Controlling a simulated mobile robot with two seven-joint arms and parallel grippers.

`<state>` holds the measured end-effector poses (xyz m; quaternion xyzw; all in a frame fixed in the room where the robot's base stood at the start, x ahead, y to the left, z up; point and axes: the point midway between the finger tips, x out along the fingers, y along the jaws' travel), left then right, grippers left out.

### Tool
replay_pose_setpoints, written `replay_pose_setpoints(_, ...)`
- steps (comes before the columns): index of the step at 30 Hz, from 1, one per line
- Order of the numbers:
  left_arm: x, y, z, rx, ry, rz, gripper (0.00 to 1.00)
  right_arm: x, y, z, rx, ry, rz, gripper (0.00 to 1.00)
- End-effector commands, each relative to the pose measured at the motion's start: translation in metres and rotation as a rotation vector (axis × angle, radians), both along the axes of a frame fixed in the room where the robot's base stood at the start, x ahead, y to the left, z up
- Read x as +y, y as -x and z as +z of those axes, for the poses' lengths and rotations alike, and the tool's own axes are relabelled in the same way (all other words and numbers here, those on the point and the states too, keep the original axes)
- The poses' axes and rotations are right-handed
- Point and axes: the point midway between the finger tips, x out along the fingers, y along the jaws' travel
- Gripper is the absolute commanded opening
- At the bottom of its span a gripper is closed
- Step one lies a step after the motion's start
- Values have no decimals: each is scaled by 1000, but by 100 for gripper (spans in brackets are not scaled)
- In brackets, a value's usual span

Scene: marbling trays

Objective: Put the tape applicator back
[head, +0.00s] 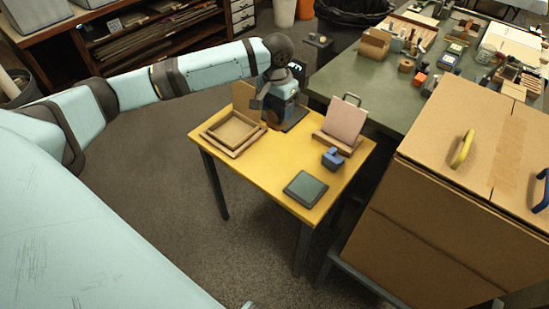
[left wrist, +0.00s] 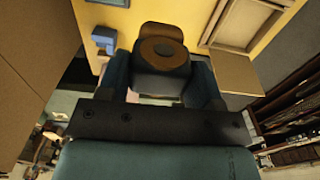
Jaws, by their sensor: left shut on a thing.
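In the left wrist view, a dark rounded thing with a brown ring on its face (left wrist: 160,50), which looks like the tape applicator, sits between the two fingers of my left gripper (left wrist: 160,78). The gripper is shut on it. In the head view my left gripper (head: 282,106) points down over the back part of the yellow table (head: 255,168). There the gripper mostly hides the held thing, and I cannot tell whether it touches the table. A dark flat patch (head: 294,120) shows beside the gripper. My right gripper is not in view.
A wooden tray frame (head: 232,132) lies left of the gripper, with an upright brown panel (head: 243,95) behind it. A pink board on a wooden stand (head: 345,121), a blue block-like thing (head: 332,158) and a green-topped tile (head: 305,189) stand to the right.

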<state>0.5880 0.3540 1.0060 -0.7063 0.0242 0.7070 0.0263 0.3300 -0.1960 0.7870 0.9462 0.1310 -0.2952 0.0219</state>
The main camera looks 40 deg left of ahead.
Motion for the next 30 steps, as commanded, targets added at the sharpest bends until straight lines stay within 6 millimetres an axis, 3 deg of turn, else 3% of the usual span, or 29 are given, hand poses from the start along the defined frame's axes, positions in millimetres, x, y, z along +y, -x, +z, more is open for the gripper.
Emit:
replay_pose_setpoints(1,6,-4,-11,-3,1,0,37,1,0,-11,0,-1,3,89)
replay_pose_setpoints(5,12,-8,-19,-2,3,-6,37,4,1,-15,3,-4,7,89)
replay_pose_setpoints(8,13,-8,-36,1,2,-7,37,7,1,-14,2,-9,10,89)
replay_pose_setpoints(21,13,-8,-148,-1,2,-7,37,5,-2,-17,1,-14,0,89)
replay_pose_setpoints(30,13,-8,-176,-1,2,-7,37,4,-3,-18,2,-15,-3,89)
